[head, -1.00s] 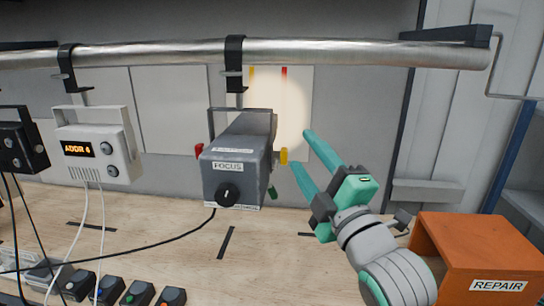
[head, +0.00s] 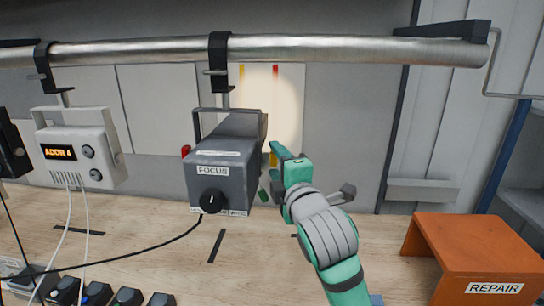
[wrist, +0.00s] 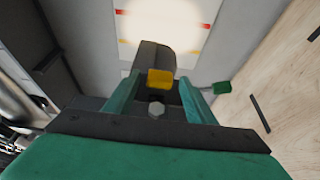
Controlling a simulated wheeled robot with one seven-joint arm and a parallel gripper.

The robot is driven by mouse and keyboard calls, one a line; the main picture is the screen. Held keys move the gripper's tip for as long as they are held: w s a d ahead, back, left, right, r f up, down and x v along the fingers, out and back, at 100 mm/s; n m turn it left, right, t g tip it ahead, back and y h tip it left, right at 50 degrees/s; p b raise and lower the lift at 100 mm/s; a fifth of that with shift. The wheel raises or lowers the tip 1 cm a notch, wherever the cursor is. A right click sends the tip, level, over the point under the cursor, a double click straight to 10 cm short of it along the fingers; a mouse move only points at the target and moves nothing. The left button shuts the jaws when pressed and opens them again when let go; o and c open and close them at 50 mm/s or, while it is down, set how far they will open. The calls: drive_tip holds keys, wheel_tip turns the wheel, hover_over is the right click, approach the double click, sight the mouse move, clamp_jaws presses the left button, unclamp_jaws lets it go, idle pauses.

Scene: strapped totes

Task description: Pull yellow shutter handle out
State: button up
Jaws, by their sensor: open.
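The yellow shutter handle (wrist: 160,79) sticks out from the side of the dark grey lamp body. In the wrist view it lies between my two green fingers, near their tips, with a gap showing to each side. In the head view the handle (head: 273,158) is mostly hidden behind my gripper (head: 275,160). My gripper (wrist: 163,88) is open, right beside the lamp's right side. The lamp (head: 222,172), marked FOCUS with a black knob on its back, hangs from a metal bar. I cannot tell whether the fingers touch the handle.
A red handle (head: 186,151) is on the lamp's left and a green one (wrist: 222,88) on its other side. A horizontal bar (head: 330,48) runs above. An orange REPAIR box (head: 470,255) stands at right. A white ADDR box (head: 75,152) hangs at left.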

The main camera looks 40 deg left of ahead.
drive_tip(key=shift+x, duration=1.3)
drive_tip(key=shift+c, duration=0.3)
